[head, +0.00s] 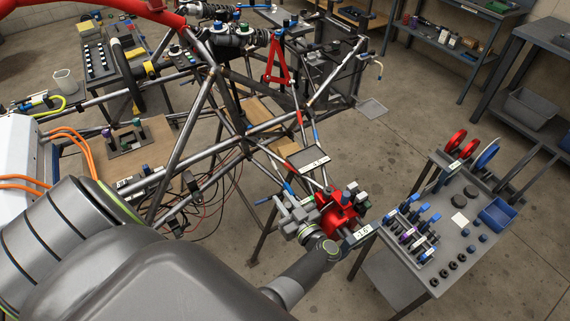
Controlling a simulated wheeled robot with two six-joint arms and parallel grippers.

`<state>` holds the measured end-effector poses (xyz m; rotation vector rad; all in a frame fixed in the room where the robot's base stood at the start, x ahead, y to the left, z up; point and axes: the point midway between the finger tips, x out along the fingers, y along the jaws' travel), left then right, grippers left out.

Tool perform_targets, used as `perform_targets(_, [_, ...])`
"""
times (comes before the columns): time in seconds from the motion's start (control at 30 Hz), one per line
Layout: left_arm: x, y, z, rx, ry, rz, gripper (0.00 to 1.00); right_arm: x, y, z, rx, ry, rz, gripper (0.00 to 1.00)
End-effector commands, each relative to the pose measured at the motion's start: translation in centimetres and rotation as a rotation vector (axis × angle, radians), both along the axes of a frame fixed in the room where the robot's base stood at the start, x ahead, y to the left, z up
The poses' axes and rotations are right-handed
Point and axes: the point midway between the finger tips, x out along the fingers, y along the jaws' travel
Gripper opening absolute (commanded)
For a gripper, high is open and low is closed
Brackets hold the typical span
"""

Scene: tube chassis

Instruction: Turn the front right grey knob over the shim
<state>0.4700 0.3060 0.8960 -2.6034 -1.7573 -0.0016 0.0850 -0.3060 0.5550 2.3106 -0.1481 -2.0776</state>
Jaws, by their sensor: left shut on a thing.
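A red upright block (340,212) sits at the near right corner of the tube chassis (205,95), with small grey and dark knobs or fittings on top. My left gripper (309,214) is at the left side of this block, its arm coming in from the lower left. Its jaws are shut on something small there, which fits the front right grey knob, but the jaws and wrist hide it. The shim cannot be made out. A small display reading about -1.0° (362,236) is beside the red block. My right gripper is not in view.
A grey cart (464,241) with blue-handled tools, red and blue discs and a blue bin (497,214) stands close on the right. A second display (315,161) sits on the chassis behind the block. Cables hang below the tubes.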

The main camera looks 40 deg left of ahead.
Motion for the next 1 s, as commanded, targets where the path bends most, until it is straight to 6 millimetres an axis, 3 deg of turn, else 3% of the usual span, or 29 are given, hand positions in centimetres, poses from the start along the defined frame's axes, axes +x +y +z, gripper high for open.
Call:
perform_targets(0.4, [0.07,0.01,0.09,0.0,-0.001,0.006,0.0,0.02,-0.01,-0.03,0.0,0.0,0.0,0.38])
perform_targets(0.43, [0.07,0.01,0.09,0.0,-0.001,0.006,0.23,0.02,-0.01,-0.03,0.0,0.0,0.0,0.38])
perform_targets(0.6, [0.04,0.0,0.07,0.0,-0.001,0.006,0.43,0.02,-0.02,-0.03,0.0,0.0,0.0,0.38])
perform_targets(1.0, [-0.1,-0.22,0.03,-0.001,0.002,0.004,0.43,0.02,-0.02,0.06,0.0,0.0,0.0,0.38])
